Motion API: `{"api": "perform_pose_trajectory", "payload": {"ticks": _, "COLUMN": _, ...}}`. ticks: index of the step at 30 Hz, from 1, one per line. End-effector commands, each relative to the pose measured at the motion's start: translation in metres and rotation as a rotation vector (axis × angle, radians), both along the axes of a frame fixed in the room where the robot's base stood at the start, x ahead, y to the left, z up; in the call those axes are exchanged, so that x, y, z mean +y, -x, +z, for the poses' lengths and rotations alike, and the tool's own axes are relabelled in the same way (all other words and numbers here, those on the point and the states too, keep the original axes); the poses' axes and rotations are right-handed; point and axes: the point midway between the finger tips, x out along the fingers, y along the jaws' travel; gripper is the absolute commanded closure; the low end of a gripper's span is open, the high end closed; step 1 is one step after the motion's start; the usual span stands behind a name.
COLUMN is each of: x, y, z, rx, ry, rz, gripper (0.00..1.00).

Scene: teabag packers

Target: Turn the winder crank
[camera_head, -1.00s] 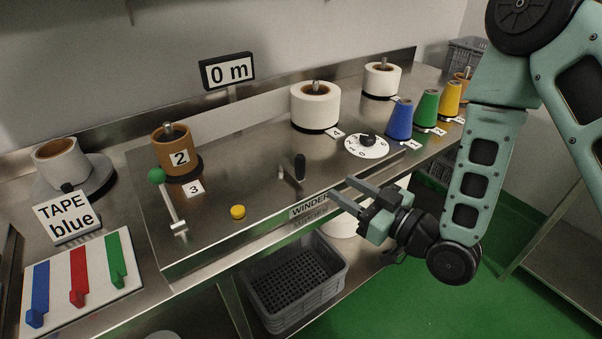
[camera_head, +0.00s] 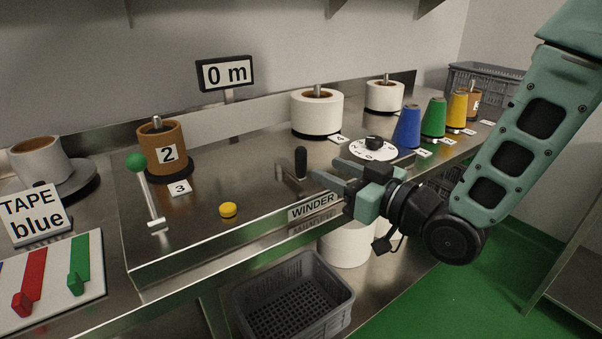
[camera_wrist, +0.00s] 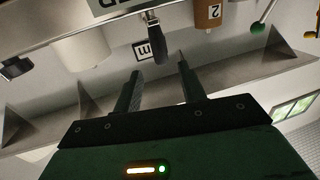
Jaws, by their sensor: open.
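The winder crank has an upright black handle (camera_head: 301,162) on a small metal arm, on the steel top behind the WINDER label (camera_head: 314,206). My gripper (camera_head: 324,168) is open and empty. Its fingers point left, with the tips just right of the crank handle. In the wrist view, the handle (camera_wrist: 157,48) appears between and just beyond the two fingertips (camera_wrist: 159,66). The fingers are not closed on it, and I cannot tell if either touches it. The display (camera_head: 225,73) behind reads 0 m.
A yellow button (camera_head: 228,209) and a green-knobbed lever (camera_head: 136,162) stand left of the crank. A brown spool (camera_head: 163,150) is behind them. A white dial (camera_head: 373,149) and a blue cone (camera_head: 407,127) are to the right. A grey crate (camera_head: 293,296) sits below.

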Motion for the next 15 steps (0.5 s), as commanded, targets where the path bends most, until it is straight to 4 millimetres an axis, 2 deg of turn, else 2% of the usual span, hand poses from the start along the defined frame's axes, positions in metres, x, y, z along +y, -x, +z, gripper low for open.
{"api": "perform_pose_trajectory", "payload": {"ticks": 6, "x": 0.034, "y": -0.033, "z": 0.002, "rx": 0.001, "ry": -0.003, "rz": 0.002, "gripper": 0.59}}
{"api": "perform_pose_trajectory", "payload": {"ticks": 15, "x": 0.058, "y": -0.057, "z": 0.001, "rx": 0.002, "ry": -0.001, "rz": 0.001, "gripper": 0.59}}
